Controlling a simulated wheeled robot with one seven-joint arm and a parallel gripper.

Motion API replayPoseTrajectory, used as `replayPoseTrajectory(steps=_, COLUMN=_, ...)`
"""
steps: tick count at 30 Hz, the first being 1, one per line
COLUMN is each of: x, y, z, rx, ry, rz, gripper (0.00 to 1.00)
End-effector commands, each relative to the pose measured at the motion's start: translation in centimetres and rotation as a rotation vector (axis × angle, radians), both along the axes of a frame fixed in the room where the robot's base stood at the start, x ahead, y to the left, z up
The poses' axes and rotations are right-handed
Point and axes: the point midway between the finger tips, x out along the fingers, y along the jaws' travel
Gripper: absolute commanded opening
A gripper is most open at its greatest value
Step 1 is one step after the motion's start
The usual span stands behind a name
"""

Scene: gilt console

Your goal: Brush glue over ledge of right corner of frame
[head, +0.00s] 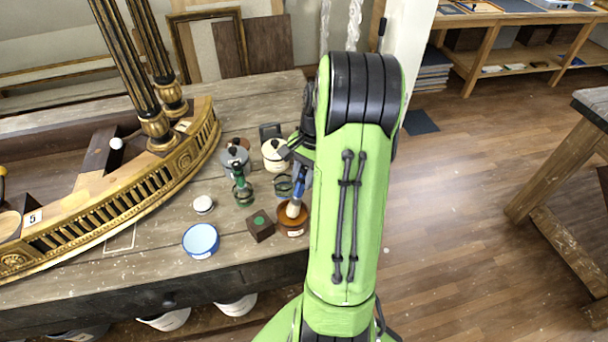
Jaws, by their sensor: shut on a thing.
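My gripper (298,153) is near the right part of the workbench, mostly hidden behind my own green arm. It is shut on a blue-handled brush (299,182) that points downward. The brush's pale lower end is at the mouth of an amber-brown pot (292,229); I cannot tell whether the bristles touch what is inside. The gilt curved frame (150,187) lies on the left of the bench, with its right corner (208,112) at the back, left of the gripper and well apart from the brush. Gilt fluted legs (128,60) rise near that corner.
Left of the amber pot are a dark block with a green dot (260,226), a blue bowl (201,241) and a small white-topped jar (203,204). Behind it stand a grey lidded pot (235,160) and a cream pot (273,153). Bare wood (255,100) lies behind.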

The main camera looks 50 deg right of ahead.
Motion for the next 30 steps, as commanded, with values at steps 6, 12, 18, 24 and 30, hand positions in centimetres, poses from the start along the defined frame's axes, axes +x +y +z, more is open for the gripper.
replayPoseTrajectory(steps=6, x=0.0, y=0.0, z=-0.3, rx=0.0, ry=0.0, rz=0.0, gripper=0.0)
replayPoseTrajectory(steps=12, x=0.0, y=0.0, z=-0.6, rx=0.0, ry=0.0, rz=0.0, gripper=0.0)
replayPoseTrajectory(steps=18, x=0.0, y=0.0, z=-0.8, rx=0.0, ry=0.0, rz=0.0, gripper=0.0)
replayPoseTrajectory(steps=24, x=0.0, y=0.0, z=-1.1, rx=0.0, ry=0.0, rz=0.0, gripper=0.0)
replayPoseTrajectory(steps=30, x=0.0, y=0.0, z=-1.1, rx=0.0, ry=0.0, rz=0.0, gripper=0.0)
